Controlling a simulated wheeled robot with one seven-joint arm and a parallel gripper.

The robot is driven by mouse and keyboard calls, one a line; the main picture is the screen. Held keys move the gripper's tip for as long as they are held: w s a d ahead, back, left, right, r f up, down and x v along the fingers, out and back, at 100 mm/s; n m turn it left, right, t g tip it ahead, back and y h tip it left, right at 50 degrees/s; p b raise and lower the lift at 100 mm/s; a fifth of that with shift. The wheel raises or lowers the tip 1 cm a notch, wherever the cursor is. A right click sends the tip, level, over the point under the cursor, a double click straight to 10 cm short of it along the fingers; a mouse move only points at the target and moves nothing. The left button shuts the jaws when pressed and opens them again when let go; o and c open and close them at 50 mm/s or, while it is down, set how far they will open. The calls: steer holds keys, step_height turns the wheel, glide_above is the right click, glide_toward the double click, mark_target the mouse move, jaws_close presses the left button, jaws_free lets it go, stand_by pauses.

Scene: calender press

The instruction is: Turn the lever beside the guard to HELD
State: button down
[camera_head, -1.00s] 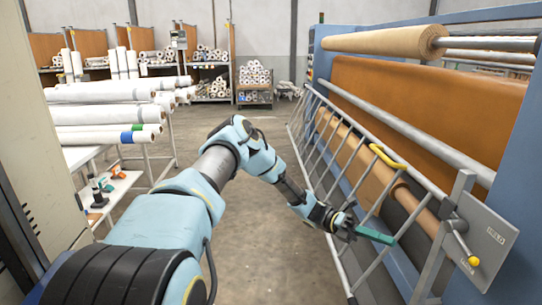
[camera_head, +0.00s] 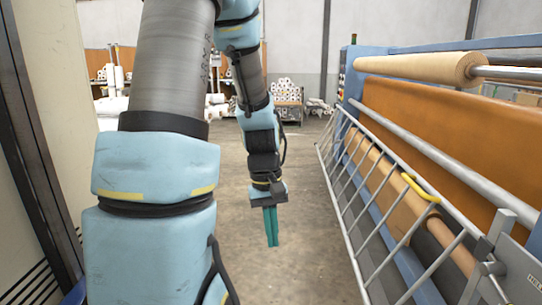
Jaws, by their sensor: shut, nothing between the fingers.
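The guard (camera_head: 352,215) is a slanted grey barred frame along the front of the press, with a yellow handle (camera_head: 421,189) on it. Beside its near end, at the lower right, is a grey plate (camera_head: 518,268) with a small label, partly cut off by the picture edge. My gripper (camera_head: 271,240) has green fingers, shut and empty, pointing down over the floor. It is left of the guard, well apart from the lever.
The blue-framed press (camera_head: 475,160) with orange sheet and a tan roll (camera_head: 420,68) fills the right. A pale cabinet (camera_head: 60,120) stands close on the left. Racks with white rolls (camera_head: 284,90) are at the back. Floor between my gripper and the guard is clear.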

steer(key=s+a+r+m+t, duration=0.25)
steer(key=a+r+m, duration=0.2)
steer(key=a, duration=0.25)
steer(key=w+d+f+n+g+h, duration=0.1)
steer(key=d+f+n+g, duration=0.15)
steer(key=d, duration=0.85)
steer(key=d+f+n+g+h, duration=0.15)
steer(key=d+n+g, duration=0.25)
steer(key=d, duration=0.7)
steer(key=w+d+f+n+g+h, duration=0.1)
steer(key=d+f+n+g, duration=0.2)
steer(key=d, duration=0.9)
steer(key=s+d+f+n+g+h+p, duration=0.2)
steer(key=s+d+p, duration=0.3)
steer(key=s+d, duration=0.9)
steer(key=shift+d+f+g, duration=0.15)
steer(key=shift+d+g, duration=0.7)
steer(key=shift+g, duration=0.05)
